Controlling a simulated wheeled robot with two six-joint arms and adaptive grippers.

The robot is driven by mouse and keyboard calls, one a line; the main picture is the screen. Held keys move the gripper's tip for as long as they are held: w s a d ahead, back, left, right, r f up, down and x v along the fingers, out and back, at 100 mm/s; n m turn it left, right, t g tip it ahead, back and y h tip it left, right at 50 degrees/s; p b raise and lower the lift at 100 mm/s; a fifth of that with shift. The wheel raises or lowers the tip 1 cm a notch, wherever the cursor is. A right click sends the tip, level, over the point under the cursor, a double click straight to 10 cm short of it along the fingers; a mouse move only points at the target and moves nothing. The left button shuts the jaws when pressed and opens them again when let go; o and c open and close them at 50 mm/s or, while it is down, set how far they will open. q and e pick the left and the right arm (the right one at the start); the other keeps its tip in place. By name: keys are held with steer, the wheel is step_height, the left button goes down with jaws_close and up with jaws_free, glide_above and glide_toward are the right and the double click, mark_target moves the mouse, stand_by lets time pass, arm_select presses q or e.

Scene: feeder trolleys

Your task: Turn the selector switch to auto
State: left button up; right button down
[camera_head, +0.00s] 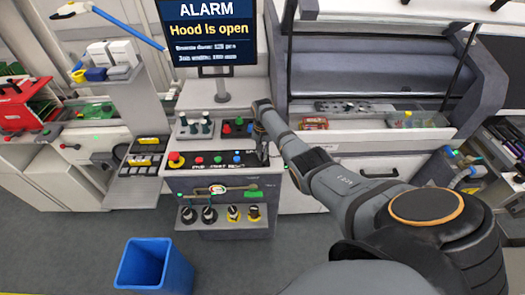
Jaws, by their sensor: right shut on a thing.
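The control panel (198,168) is a black strip with labelled buttons on the white console below the monitor. My right arm reaches in from the lower right, and its gripper (262,154) points down at the panel's right end. The right gripper is shut on the selector switch there. The fingers and wrist hide most of the switch, so its pointing direction cannot be read. My left gripper is not in view.
A monitor (212,35) above reads "ALARM, Hood is open". A red button (174,156) sits at the panel's left end. Dark tools stand in a grey holder (195,133) behind the panel. Knobs sit on a lower shelf (222,224). A blue bin (154,268) stands on the floor.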

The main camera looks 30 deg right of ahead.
steer(key=shift+n, duration=0.8)
steer(key=c, duration=1.4)
jaws_free()
step_height(320, 180, up, 12)
steer(key=shift+n, duration=0.3)
